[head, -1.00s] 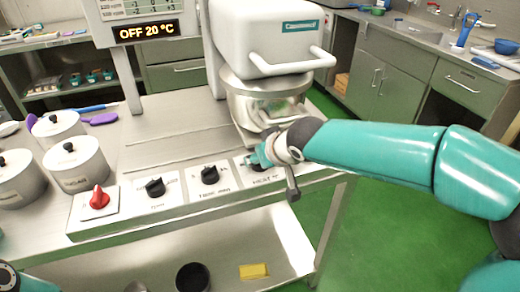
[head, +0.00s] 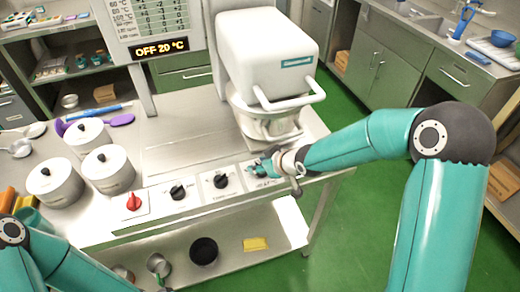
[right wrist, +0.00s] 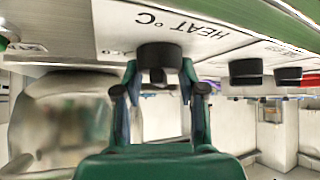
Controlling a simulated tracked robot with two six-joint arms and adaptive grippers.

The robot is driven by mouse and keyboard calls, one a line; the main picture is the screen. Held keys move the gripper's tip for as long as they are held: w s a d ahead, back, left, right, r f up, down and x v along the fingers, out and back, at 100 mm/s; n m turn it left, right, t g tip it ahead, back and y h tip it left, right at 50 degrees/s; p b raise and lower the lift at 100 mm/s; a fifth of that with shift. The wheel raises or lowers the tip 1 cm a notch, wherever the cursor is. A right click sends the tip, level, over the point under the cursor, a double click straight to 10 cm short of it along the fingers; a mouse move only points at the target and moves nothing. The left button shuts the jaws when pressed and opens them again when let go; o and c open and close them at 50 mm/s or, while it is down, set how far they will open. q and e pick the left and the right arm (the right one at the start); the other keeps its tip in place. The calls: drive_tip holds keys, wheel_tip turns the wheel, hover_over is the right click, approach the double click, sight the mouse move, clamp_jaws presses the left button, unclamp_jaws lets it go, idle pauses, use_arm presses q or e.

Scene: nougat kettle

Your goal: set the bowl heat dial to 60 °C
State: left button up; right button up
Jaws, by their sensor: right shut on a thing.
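The bowl heat dial (right wrist: 158,57) is a black knob under a white label reading HEAT °C in the right wrist view. My right gripper (right wrist: 160,88) is shut on it, with one finger on each side. In the head view my right gripper (head: 266,168) is at the right end of the dial row and hides most of that dial. The dial's pointer cannot be read. The display (head: 160,48) shows OFF 20 °C. My left arm shows at the lower left of the head view; its gripper is out of the picture.
Two more black dials (head: 178,192) (head: 220,181) and a red knob (head: 133,202) stand to the left on the panel. The white kettle machine (head: 265,55) with its bowl stands behind. White lidded pots (head: 108,172) are at the left. The counter's middle is clear.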

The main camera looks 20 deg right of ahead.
drive_tip(key=shift+s+d+r+n+g+y+p, duration=0.15)
drive_tip(key=shift+n+y+p, duration=0.2)
drive_tip(key=shift+p, duration=0.75)
drive_tip(key=shift+w+f+n+g+y+p, duration=0.2)
drive_tip(key=shift+n+p, duration=0.25)
drive_tip(key=shift+p, duration=0.6)
drive_tip(key=shift+n+y+p, duration=0.25)
drive_tip(key=shift+n+p, duration=0.15)
drive_tip(key=shift+p, duration=0.15)
drive_tip(key=shift+n+g, duration=0.3)
drive_tip(key=shift+g, duration=0.05)
drive_tip(key=shift+n+g+y, duration=0.5)
drive_tip(key=shift+n+y, duration=0.2)
drive_tip(key=shift+n, duration=0.3)
drive_tip(key=shift+d+n, duration=0.1)
drive_tip(key=shift+n, duration=0.2)
drive_tip(key=o, duration=0.8)
drive_tip(key=shift+c, duration=0.2)
drive_tip(key=o, duration=0.4)
drive_tip(key=shift+s, duration=0.25)
